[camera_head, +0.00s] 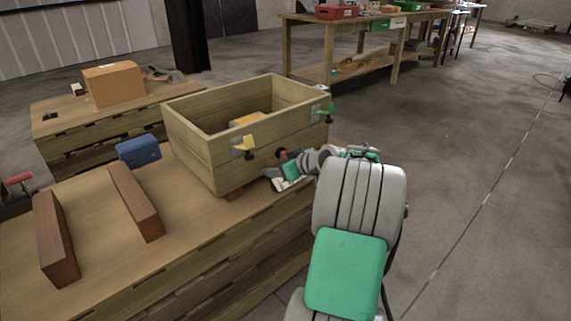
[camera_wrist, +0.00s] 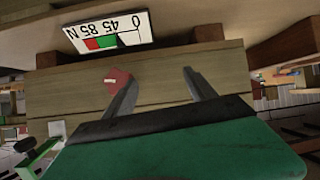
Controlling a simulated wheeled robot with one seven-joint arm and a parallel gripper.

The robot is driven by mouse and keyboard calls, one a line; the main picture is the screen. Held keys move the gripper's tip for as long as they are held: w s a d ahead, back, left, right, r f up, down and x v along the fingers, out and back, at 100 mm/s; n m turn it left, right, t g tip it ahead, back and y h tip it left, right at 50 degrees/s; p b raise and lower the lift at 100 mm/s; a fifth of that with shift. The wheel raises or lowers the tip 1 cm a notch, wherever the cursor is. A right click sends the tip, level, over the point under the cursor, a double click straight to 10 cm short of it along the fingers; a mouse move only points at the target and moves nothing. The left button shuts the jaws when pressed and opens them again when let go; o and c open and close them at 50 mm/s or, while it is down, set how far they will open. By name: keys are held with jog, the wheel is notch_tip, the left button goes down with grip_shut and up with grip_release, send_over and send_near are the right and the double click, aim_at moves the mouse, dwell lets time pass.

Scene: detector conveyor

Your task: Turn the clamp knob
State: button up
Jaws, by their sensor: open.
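A red knob (camera_wrist: 117,80) with a white mark shows in the wrist view, against the plank side of the wooden box; the left finger partly covers it. A dial plate (camera_wrist: 110,32) marked 0, 45, 85 N is above it, upside down. My gripper (camera_wrist: 160,78) is open, its fingers spread over bare wood, with the knob at the left finger rather than centred between them. I cannot tell whether they touch. In the head view the wooden box (camera_head: 191,155) stands on the bench, and my arm reaches to its right side, hiding most of the knob area.
A yellow clamp (camera_head: 243,144) and a green clamp (camera_head: 328,106) sit on the box. The green clamp shows lower left in the wrist view (camera_wrist: 38,157). Two brown wooden bars (camera_head: 136,200) and a blue box (camera_head: 139,151) lie on the bench. Open floor lies right.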

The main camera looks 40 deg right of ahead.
jog(key=s+d+t+h, duration=0.1)
jog(key=s+d+t, duration=0.1)
jog(key=d, duration=0.5)
jog(key=b+x, duration=0.2)
jog(key=x, duration=0.4)
jog(key=shift+w+f, duration=0.1)
jog(key=shift+w, duration=0.1)
jog(key=shift+w+d, duration=0.1)
jog(key=shift+w, duration=0.35)
jog(key=c, duration=1.4)
jog(key=shift+p, duration=0.3)
